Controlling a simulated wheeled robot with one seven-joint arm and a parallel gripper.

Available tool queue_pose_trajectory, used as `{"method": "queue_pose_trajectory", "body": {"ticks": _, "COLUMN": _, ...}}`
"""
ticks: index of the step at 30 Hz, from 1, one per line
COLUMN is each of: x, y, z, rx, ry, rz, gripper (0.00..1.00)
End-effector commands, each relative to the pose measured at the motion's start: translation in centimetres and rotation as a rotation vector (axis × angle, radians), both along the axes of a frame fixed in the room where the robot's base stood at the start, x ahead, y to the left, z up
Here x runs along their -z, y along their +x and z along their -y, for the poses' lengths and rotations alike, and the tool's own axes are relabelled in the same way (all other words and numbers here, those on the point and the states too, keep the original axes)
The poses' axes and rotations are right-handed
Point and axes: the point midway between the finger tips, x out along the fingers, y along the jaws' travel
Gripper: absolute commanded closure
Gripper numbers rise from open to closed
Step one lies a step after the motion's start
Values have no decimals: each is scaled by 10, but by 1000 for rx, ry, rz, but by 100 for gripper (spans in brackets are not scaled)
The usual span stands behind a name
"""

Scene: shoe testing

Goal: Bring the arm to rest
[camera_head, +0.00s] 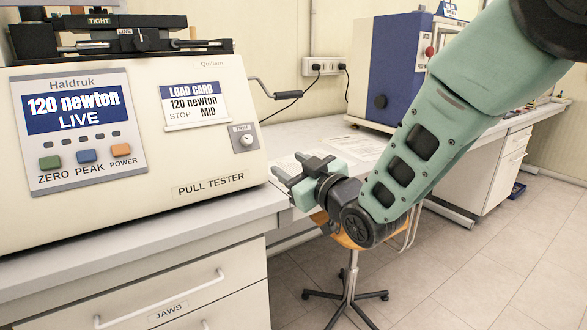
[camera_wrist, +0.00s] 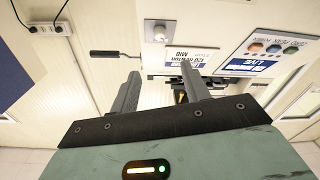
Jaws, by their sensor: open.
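My gripper (camera_head: 292,172) is open and empty in the head view. It points left, in front of the bench gap and close to the right side of the pull tester (camera_head: 130,215). In the wrist view my gripper (camera_wrist: 160,85) shows two grey fingers apart with nothing between them. The pull tester is a cream machine whose display (camera_head: 73,108) reads 120 newton LIVE. Its load card (camera_head: 193,104) reads 120 newton, STOP MID. The tester also shows in the wrist view, turned upside down, with its display (camera_wrist: 264,68) at the right.
A crank handle (camera_head: 278,88) sticks out behind the tester. A blue and white machine (camera_head: 395,65) stands on the back bench, behind my arm. Papers (camera_head: 345,148) lie on the bench. A stool (camera_head: 348,275) stands below my gripper. Drawers (camera_head: 160,295) are under the tester. The floor at right is clear.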

Motion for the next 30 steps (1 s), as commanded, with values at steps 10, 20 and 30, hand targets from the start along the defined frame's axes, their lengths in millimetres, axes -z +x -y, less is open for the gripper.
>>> {"method": "queue_pose_trajectory", "body": {"ticks": 10, "x": 1, "y": -11, "z": 6, "rx": 22, "ry": -35, "rz": -126, "gripper": 53}}
{"method": "queue_pose_trajectory", "body": {"ticks": 20, "x": 26, "y": -123, "z": 46, "rx": 73, "ry": -273, "rz": -734, "gripper": 53}}
{"method": "queue_pose_trajectory", "body": {"ticks": 30, "x": 29, "y": -293, "z": 125, "rx": 132, "ry": -629, "rz": -1263, "gripper": 53}}
